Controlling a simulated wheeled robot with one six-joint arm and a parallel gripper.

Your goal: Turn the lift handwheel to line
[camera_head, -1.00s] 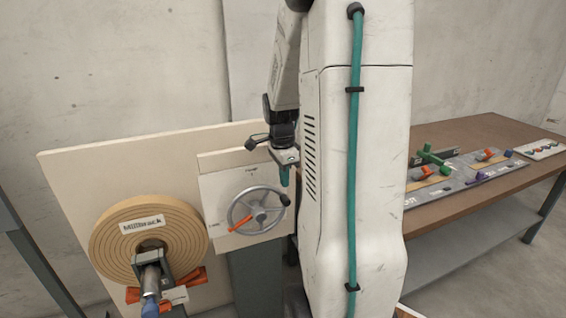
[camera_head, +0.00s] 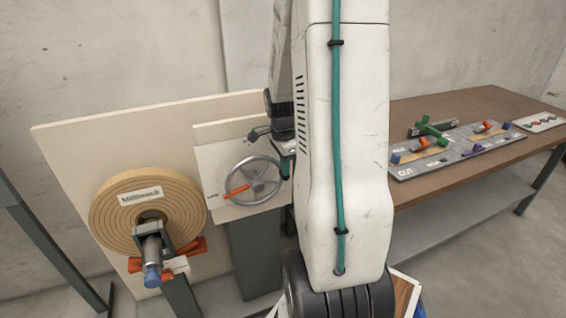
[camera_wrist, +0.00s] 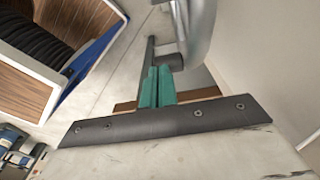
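The lift handwheel (camera_head: 270,163) is a grey spoked wheel on a pale panel, left of my arm in the head view. An orange pointer (camera_head: 237,190) lies across its lower left. Its right edge is partly hidden by my gripper (camera_head: 287,168). In the wrist view, the wheel's grey rim (camera_wrist: 198,30) is at the top, with a dark knob (camera_wrist: 173,62) beside it. My gripper's teal fingers (camera_wrist: 158,84) stand close together, with their tips at the knob. I see no part of the knob between them; whether they touch it is unclear.
A brown roll (camera_head: 108,215) on a spindle stands left of the wheel, on a large pale board (camera_head: 75,150). On the right, a brown table (camera_head: 470,112) holds a grey board (camera_head: 450,160) with coloured parts. My arm blocks the middle of the head view.

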